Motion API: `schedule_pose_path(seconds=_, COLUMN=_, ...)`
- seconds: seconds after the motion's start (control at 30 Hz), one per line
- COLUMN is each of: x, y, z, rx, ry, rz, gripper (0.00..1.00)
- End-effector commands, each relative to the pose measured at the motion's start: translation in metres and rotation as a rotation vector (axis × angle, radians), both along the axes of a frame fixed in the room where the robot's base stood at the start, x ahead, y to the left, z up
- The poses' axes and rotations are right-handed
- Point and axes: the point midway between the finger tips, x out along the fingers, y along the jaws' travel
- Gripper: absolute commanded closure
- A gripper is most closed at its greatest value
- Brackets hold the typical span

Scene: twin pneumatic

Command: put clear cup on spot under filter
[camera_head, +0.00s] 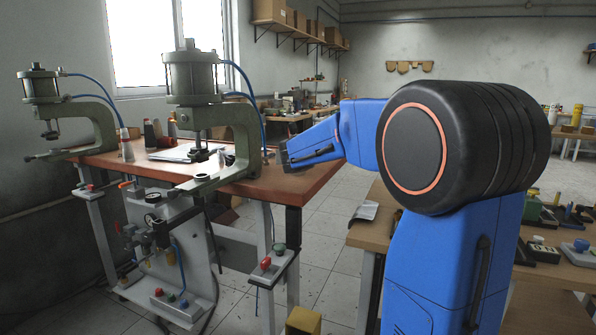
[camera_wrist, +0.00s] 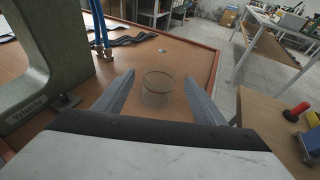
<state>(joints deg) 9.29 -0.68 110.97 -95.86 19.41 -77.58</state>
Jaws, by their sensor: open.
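In the wrist view a clear cup (camera_wrist: 158,88) stands upright on the brown table top, seen between my fingers. My gripper (camera_wrist: 157,94) is open, with one grey finger on each side of the cup; a gap shows on both sides. In the head view my gripper (camera_head: 284,157) is at the right edge of the press table, and I cannot make out the cup there. A small pale round mark (camera_wrist: 163,50) lies on the table beyond the cup. I cannot pick out a filter in either view.
A grey-green press (camera_head: 240,140) stands left of my gripper; its frame (camera_wrist: 25,65) fills the left of the wrist view. Blue hoses (camera_wrist: 101,30) rise beside it. A second press (camera_head: 95,125) is further left. Another wooden table (camera_wrist: 270,115) is at the right.

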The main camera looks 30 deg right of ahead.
Motion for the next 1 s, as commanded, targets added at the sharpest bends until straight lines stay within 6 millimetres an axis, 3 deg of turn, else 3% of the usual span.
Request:
schedule_pose_path(seconds=0.3, x=0.033, y=-0.019, z=-0.011, rx=-0.001, ry=0.001, rz=-0.001, gripper=0.36)
schedule_pose_path(seconds=0.6, x=0.038, y=-0.021, z=-0.013, rx=0.000, ry=0.001, rz=0.000, gripper=0.36)
schedule_pose_path(seconds=0.8, x=0.038, y=-0.021, z=-0.012, rx=0.000, ry=0.001, rz=0.000, gripper=0.84)
schedule_pose_path(seconds=1.0, x=0.038, y=-0.021, z=-0.012, rx=0.000, ry=0.000, rz=0.000, gripper=0.88)
